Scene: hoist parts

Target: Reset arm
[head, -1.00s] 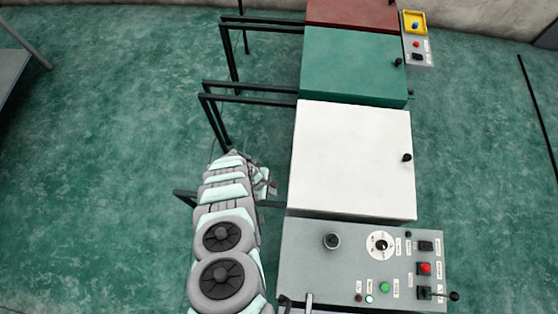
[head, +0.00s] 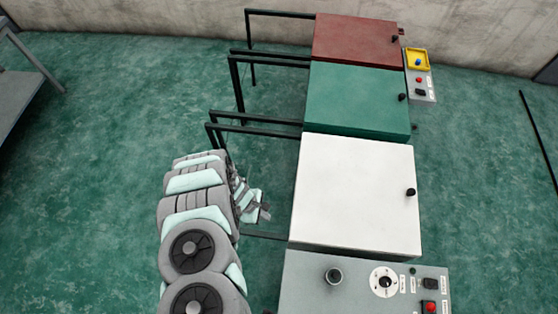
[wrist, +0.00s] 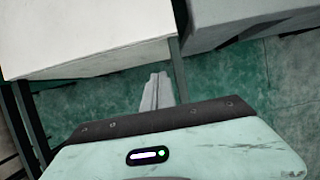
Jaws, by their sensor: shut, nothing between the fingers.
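My gripper shows in the wrist view (wrist: 157,82) as pale grey fingers close together, with nothing between them. In the head view my gripper (head: 260,211) is small and partly hidden behind my bent arm, left of the white cabinet (head: 354,192). It hangs apart from the cabinet, over the green floor. In the wrist view the white cabinet (wrist: 90,35) fills the upper left, beyond the fingers.
A grey control panel (head: 310,290) with knobs and buttons is at the bottom. A green cabinet (head: 358,98) and a red cabinet (head: 355,40) stand behind the white one. Dark rails (head: 262,129) stick out to their left. A grey table (head: 20,85) stands far left; floor between is clear.

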